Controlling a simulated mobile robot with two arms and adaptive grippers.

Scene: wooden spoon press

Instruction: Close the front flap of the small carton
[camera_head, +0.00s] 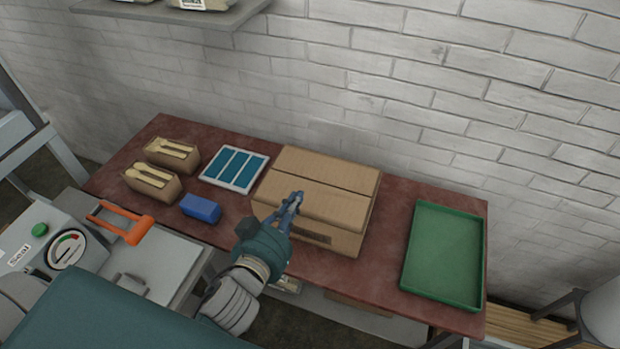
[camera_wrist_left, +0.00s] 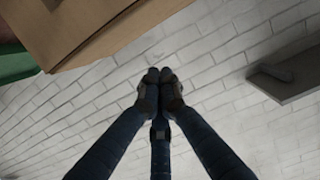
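The small brown carton (camera_head: 333,182) stands on the dark red table, against the brick wall side. Its top shows two cardboard panels, a back one and a front one (camera_head: 328,204); both look flat or nearly so, with a line between them. My left gripper (camera_head: 296,198) is over the front left part of the carton's top and hides some of it. I cannot tell whether it touches the cardboard. In the left wrist view its fingertips (camera_wrist_left: 159,76) are together with nothing between them, and the carton (camera_wrist_left: 95,28) shows at upper left. My right gripper is not in view.
A green tray (camera_head: 408,268) stands right of the carton. To the left are a blue-and-white panelled tray (camera_head: 263,168), a blue block (camera_head: 200,208) and two small boxes with wooden spoons (camera_head: 138,187). A machine with an orange handle (camera_head: 137,232) stands at front left.

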